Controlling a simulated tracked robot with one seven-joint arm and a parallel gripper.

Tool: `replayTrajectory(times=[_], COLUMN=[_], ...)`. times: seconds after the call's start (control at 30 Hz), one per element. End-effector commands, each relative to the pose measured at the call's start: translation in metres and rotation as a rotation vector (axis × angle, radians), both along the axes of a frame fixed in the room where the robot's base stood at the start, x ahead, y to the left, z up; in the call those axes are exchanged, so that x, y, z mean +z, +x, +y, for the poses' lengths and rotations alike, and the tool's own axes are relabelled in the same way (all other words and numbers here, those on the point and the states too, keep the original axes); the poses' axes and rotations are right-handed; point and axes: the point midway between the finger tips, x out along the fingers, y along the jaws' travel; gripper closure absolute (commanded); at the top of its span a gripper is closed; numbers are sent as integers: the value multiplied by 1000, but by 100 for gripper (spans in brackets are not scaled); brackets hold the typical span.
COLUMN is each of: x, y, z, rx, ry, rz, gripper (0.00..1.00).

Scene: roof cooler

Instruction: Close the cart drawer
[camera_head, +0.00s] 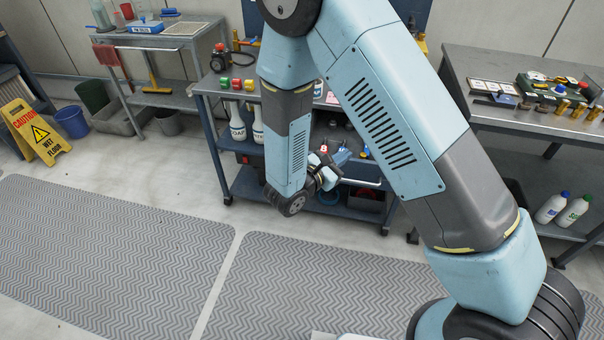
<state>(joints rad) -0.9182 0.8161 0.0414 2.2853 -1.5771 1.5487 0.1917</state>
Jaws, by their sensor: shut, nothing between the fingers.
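The cart (225,88) stands in the middle, a dark blue-grey frame with a top and lower shelves. Its drawer is partly hidden behind my arm. A pale bar that looks like the drawer's handle (362,183) shows to the right of my wrist, and the drawer appears pulled out toward me, with small items in it. My gripper (337,171) is shut and empty, close to the drawer's front at the left end of the bar. I cannot tell whether it touches the drawer.
White bottles (237,122) stand on the cart's shelf. A bench (465,62) with parts is at right, another table (120,41) at back left. A yellow wet floor sign (35,132) and a blue bucket (71,121) stand at left. The grey mats (110,255) in front are clear.

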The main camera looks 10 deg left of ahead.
Motion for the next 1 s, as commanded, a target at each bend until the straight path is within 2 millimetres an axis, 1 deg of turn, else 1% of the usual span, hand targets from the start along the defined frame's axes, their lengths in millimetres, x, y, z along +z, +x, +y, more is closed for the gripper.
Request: replayTrajectory(times=[0.03,0.1,0.2,0.3,0.4,0.5,0.63,0.73,0.87,1.0], x=[-17,-38,-68,-97,-120,-137,-149,-152,-151,-151], y=[-6,-13,-27,-42,-56,-68,-75,-74,-60,-37], z=[14,33,59,80,95,106,112,113,113,112], rx=[61,145,267,378,468,534,579,588,587,584], ry=[-34,-76,-130,-172,-204,-225,-238,-241,-240,-238], rz=[7,9,14,18,21,24,26,26,25,25], gripper=[100,100,100,100,100,100,100,100,100,100])
